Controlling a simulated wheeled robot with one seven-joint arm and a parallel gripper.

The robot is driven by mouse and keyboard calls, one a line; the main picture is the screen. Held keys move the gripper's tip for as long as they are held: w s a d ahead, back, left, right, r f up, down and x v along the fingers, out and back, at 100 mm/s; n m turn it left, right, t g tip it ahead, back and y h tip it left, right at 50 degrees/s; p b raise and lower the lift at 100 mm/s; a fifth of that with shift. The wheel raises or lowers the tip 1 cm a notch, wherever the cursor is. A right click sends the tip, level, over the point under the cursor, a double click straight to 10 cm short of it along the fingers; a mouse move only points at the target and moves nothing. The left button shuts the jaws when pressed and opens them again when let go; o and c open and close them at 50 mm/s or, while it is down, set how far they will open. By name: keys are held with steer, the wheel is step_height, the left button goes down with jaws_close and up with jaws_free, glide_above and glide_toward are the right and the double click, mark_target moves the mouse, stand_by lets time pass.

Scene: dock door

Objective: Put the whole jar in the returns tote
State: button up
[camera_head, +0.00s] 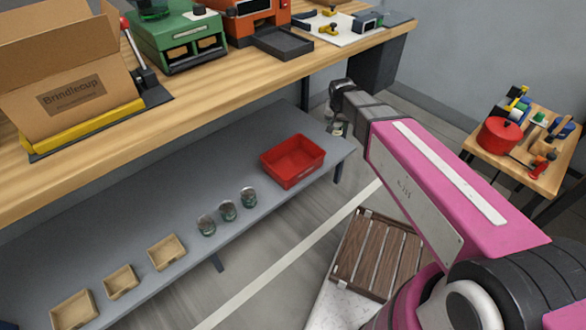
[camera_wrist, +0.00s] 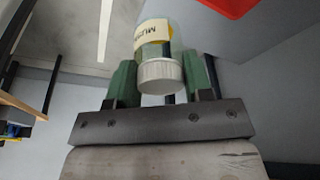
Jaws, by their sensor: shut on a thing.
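My gripper (camera_wrist: 160,78) is shut on a jar (camera_wrist: 158,72) with a ribbed white lid and a yellow label with dark lettering. The jar sits between the green fingers, and the part seen looks unbroken. In the head view my gripper (camera_head: 338,122) is small, just right of the lower shelf's end, and the jar there is hard to make out. The red tote (camera_head: 316,164) stands on the lower shelf, to the left of and below my gripper in that picture, and looks empty. Its red edge shows in the wrist view (camera_wrist: 232,7), apart from the jar.
Three jars (camera_head: 228,211) stand on the grey shelf (camera_head: 130,215) with several small wooden trays (camera_head: 167,252). The bench top (camera_head: 190,100) overhangs the shelf. A wooden crate (camera_head: 375,255) is on the floor, and a side table (camera_head: 525,165) with a red pot stands right.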

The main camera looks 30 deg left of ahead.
steer(key=shift+n, duration=0.4)
steer(key=s+a+f, duration=0.2)
steer(key=a, duration=0.1)
steer(key=s+a+f, duration=0.2)
steer(key=a, duration=0.1)
steer(key=s+a+f, duration=0.2)
steer(key=a, duration=0.2)
steer(key=shift+s+f, duration=0.15)
steer(key=shift+s, duration=0.15)
steer(key=s+a+f, duration=0.7)
steer(key=s+a, duration=0.1)
steer(key=s, duration=0.1)
glide_above(293, 168)
step_height(293, 168, down, 7)
steer(key=shift+n+y, duration=0.3)
steer(key=shift+n, duration=0.1)
steer(key=shift+s+d+x, duration=0.1)
steer(key=shift+s+x, duration=0.1)
steer(key=shift+x, duration=0.75)
steer(key=shift+s+d+x, duration=0.1)
steer(key=shift+s+x, duration=0.1)
steer(key=shift+x, duration=0.8)
steer(key=o, duration=1.1)
steer(key=shift+f, duration=0.15)
steer(key=shift+c, duration=0.2)
